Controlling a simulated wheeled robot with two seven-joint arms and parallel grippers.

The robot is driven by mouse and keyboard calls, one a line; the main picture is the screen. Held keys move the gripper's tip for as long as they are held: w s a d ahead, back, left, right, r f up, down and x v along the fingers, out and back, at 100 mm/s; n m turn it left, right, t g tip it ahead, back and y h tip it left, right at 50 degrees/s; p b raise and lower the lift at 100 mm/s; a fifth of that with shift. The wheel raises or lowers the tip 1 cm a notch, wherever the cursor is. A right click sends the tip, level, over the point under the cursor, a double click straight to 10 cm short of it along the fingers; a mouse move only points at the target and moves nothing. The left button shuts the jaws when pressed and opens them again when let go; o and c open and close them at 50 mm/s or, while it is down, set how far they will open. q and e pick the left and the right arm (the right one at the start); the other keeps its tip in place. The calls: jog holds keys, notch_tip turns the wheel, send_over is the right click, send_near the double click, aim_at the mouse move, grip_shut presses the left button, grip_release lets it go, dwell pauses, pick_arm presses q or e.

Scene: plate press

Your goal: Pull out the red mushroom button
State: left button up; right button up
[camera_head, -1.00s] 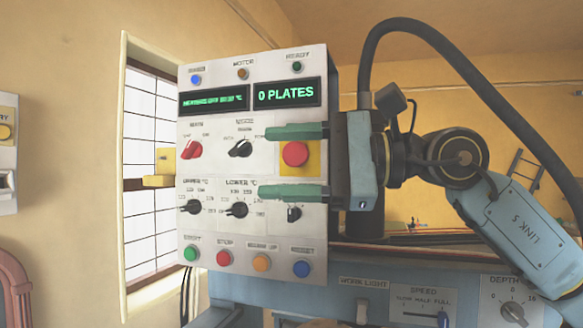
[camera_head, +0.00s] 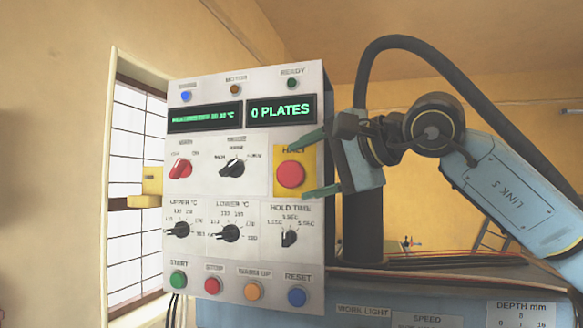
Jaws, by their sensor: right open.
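The red mushroom button (camera_head: 290,174) sits on a yellow plate (camera_head: 281,190) marked HALT, at the right side of the light grey control panel (camera_head: 203,255). My right gripper (camera_head: 312,164) comes in from the right with its two green fingers apart. The upper finger shows above and right of the button, and the lower finger shows below it. The button is in full view between the finger heights, and nothing is held. I cannot tell whether either finger touches the panel. My left gripper is not in view.
The panel also carries a red selector (camera_head: 180,168), several black knobs, a HOLD TIME knob (camera_head: 289,238), and a bottom row with a blue RESET button (camera_head: 297,297). A window (camera_head: 130,190) is at left.

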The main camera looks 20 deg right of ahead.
aim_at(289, 176)
jog(key=shift+p+x, duration=0.35)
jog(key=shift+x, duration=1.7)
jog(key=shift+c, duration=0.4)
jog(key=c, duration=1.3)
jog(key=shift+s+a+f+b, duration=0.15)
jog(key=shift+s+a+b, duration=0.2)
jog(key=shift+b, duration=0.1)
jog(key=shift+s+a+b, duration=0.25)
jog(key=shift+s+b, duration=0.05)
jog(key=shift+s, duration=0.05)
jog(key=o, duration=1.4)
jog(key=shift+s, duration=0.15)
